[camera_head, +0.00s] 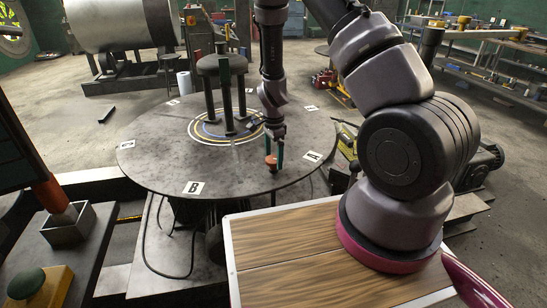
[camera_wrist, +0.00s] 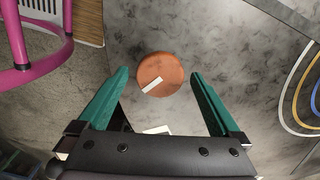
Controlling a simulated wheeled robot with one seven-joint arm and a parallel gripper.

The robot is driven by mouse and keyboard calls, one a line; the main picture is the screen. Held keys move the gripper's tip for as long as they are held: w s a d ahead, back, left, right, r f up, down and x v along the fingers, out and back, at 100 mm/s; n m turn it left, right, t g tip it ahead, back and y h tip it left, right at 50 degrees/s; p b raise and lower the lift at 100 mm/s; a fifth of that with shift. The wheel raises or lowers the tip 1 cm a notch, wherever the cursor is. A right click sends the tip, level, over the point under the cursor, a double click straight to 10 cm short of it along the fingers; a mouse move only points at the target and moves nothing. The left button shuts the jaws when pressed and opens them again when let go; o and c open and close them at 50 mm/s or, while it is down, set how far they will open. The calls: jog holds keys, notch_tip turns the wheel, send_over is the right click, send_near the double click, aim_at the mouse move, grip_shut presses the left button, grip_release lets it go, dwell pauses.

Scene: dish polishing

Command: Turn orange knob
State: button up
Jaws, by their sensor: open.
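The orange knob (camera_wrist: 160,72) is a round disc with a white mark on it, on the grey round table. In the wrist view it lies between and just beyond the tips of my gripper's two green fingers. My gripper (camera_wrist: 157,80) is open, with a finger on either side of the knob and visible gaps. In the head view my gripper (camera_head: 273,150) points down over the table's right front part, and the orange knob (camera_head: 271,161) shows between the fingers. I cannot tell the exact height of the fingertips over the knob.
The round table (camera_head: 150,155) carries white letter cards, including B (camera_head: 193,187), and coloured rings. A dark stand with a round top (camera_head: 221,66) rises from its middle, close to my arm. A wooden top (camera_head: 300,250) is in front. A grey box (camera_head: 68,224) stands at left.

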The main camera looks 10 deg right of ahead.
notch_tip(320, 180, up, 10)
jog(key=shift+r, duration=0.15)
dwell(0.4)
notch_tip(320, 180, up, 14)
jog(key=n+t+y, duration=0.2)
jog(key=n, duration=0.1)
send_over(273, 159)
jog(key=s, duration=0.2)
jog(key=s+d+r+n+t, duration=0.1)
jog(key=s+r, duration=0.1)
jog(key=r, duration=0.3)
jog(key=s+d+r+n, duration=0.1)
jog(key=s+d+r, duration=0.15)
jog(key=r, duration=0.25)
jog(key=s+d+r+n+t, duration=0.2)
jog(key=s+r+n+t, duration=0.2)
jog(key=s+r, duration=0.7)
jog(key=shift+s+d+r+n, duration=0.2)
jog(key=shift+s+n, duration=1)
jog(key=shift+s, duration=0.85)
